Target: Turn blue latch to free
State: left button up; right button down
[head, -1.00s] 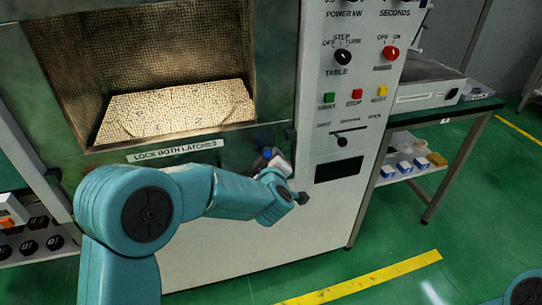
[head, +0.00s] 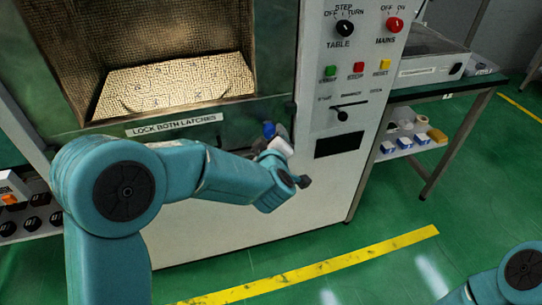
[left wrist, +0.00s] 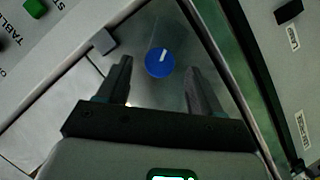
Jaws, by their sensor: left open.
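In the wrist view, the open fingers of my left gripper (left wrist: 160,72) stand either side of the latch, with gaps on both sides. My right gripper is out of view.
The "LOCK BOTH LATCHES" label (head: 171,125) is left of the latch. The control panel (head: 352,110) with knobs and buttons stands right of it. A side table (head: 450,106) is at the right. Green floor with a yellow line (head: 330,265) lies open in front.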

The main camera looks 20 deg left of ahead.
pick_arm(q)
jog(key=v, duration=1.2)
jog(key=shift+s, duration=0.1)
